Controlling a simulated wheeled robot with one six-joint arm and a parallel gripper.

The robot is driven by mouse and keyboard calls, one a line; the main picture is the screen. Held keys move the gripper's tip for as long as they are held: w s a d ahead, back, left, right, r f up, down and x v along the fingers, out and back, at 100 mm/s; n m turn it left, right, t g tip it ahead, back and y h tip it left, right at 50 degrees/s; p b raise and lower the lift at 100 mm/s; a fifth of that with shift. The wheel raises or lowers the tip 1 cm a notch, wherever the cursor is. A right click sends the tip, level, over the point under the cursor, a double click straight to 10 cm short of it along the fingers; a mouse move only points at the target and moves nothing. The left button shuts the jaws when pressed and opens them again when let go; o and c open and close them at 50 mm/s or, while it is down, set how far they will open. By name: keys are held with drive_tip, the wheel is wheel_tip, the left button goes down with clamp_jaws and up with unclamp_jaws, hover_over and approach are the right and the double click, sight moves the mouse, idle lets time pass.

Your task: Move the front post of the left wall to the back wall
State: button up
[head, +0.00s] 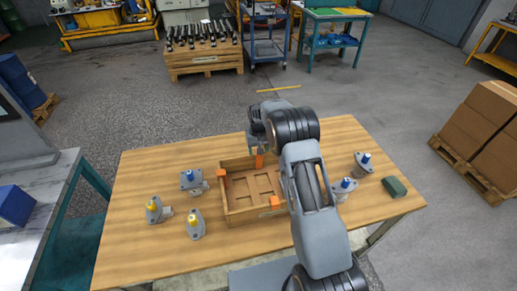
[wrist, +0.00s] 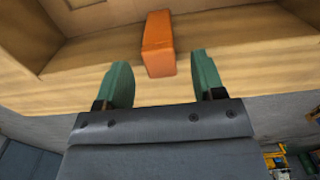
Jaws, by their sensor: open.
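A wooden crate (head: 229,204) stands on the table with orange posts on its walls. One post (head: 260,159) is at the back wall, right by my gripper (head: 259,146). Another post (head: 222,179) is on the left wall, towards its back end. A third post (head: 275,202) is at the front wall. In the wrist view, my gripper (wrist: 160,72) is open, with its two green fingers apart on either side of the near end of an orange post (wrist: 158,45) on the crate wall (wrist: 225,55). Neither finger visibly touches it. My arm hides the crate's right side.
Grey motor parts with yellow tops (head: 155,210) and a blue top (head: 191,181) stand left of the crate. More blue-topped parts (head: 363,162) and a green block (head: 395,186) are to the right. The table's back left is clear.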

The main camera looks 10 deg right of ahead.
wheel_tip(320, 180, up, 14)
drive_tip(key=b, duration=0.2)
drive_tip(key=s+r+t, duration=0.2)
drive_tip(key=s+r, duration=0.1)
drive_tip(key=s, duration=1.2)
drive_tip(key=s+r+t, duration=0.2)
drive_tip(key=s+r, duration=0.1)
drive_tip(key=s, duration=1.3)
drive_tip(key=shift+r, duration=0.2)
